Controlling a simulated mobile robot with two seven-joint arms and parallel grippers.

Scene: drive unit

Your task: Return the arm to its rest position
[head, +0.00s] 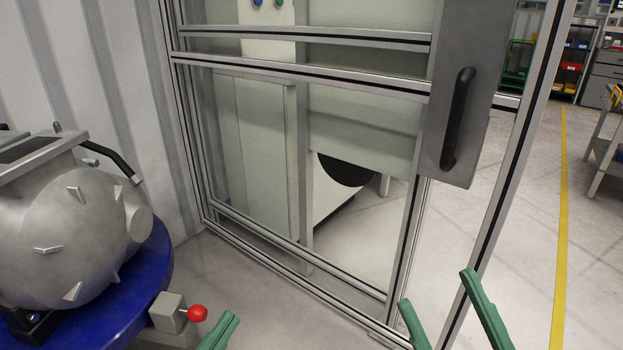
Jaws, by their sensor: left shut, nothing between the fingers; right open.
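My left gripper (230,325) shows at the bottom edge as green fingers close together, shut and empty, just right of a red knob. My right gripper (437,289) shows at the bottom right with its two green fingers spread apart, open and empty. It appears in front of the lower corner of a framed glass door and touches nothing that I can see. The arms behind both grippers are out of view.
A grey metal drive unit (62,232) sits on a round blue table (140,285) at left. The red knob (197,313) stands at its edge. The framed door has a black handle (458,120). Open floor with a yellow line (561,220) lies at right.

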